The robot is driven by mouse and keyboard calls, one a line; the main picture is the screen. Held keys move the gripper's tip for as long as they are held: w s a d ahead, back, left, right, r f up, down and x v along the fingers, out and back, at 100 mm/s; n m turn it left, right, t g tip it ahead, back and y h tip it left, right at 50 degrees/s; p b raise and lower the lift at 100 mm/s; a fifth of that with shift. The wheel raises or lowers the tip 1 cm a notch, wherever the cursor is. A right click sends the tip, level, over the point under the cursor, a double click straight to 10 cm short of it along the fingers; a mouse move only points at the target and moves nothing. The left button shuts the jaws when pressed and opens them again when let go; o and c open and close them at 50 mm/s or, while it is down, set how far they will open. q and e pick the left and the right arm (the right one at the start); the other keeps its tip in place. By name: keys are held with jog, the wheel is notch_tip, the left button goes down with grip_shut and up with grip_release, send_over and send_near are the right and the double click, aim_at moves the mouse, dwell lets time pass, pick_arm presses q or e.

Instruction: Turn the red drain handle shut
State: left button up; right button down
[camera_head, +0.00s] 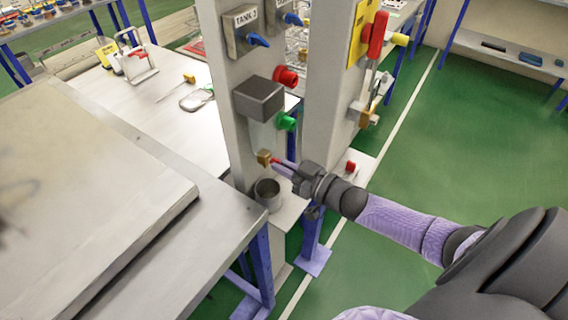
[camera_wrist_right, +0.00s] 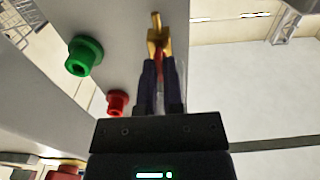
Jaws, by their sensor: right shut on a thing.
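The red drain handle (camera_head: 275,160) sits on a small brass valve (camera_head: 264,158) low on the grey panel, above a metal cup (camera_head: 267,190). My right gripper (camera_head: 281,165) reaches it from the right and is shut on the handle. In the right wrist view, the brass valve (camera_wrist_right: 157,38) is just beyond the fingertips, and a strip of the red handle (camera_wrist_right: 160,62) shows between the two dark fingers (camera_wrist_right: 160,72). The fingers hide most of the handle. My left gripper is not in view.
Above the valve are a grey box (camera_head: 259,99), a green button (camera_head: 286,121) and a red button (camera_head: 286,77). A second post (camera_head: 325,90) with a large red lever (camera_head: 377,35) stands to the right. A workbench (camera_head: 90,200) fills the left; green floor is clear at right.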

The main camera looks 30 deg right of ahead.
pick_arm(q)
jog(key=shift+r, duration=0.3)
pick_arm(e)
jog(key=shift+n, duration=4.6)
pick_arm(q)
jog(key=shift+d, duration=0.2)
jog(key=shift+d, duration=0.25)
pick_arm(e)
jog(key=c, duration=0.8)
grip_release()
jog(key=shift+o, duration=0.2)
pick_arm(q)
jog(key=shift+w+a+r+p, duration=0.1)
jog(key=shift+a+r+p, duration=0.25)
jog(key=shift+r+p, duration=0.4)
pick_arm(e)
jog(key=v, duration=1)
